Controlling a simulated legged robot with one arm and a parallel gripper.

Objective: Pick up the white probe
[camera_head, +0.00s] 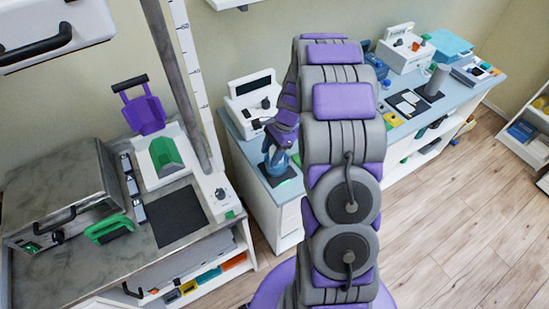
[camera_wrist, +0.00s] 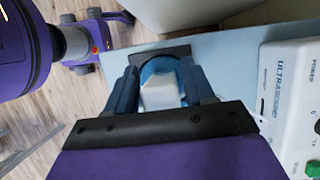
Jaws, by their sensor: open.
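The white probe (camera_wrist: 160,92) shows in the wrist view as a pale block inside a round blue holder (camera_wrist: 163,66), which has a dark pad behind it. My gripper (camera_wrist: 160,76) is open, with one dark blue finger on each side of the probe. I cannot tell whether either finger touches it. In the head view my gripper (camera_head: 278,150) is at the blue holder on the counter, and the probe is not clearly visible there.
A white ultrasound unit (camera_wrist: 292,100) stands close on the right in the wrist view. It also shows in the head view (camera_head: 252,108) on the blue-topped counter (camera_head: 236,140). A grey-topped cart (camera_head: 160,262) is at left. Wooden floor (camera_head: 450,210) is clear at right.

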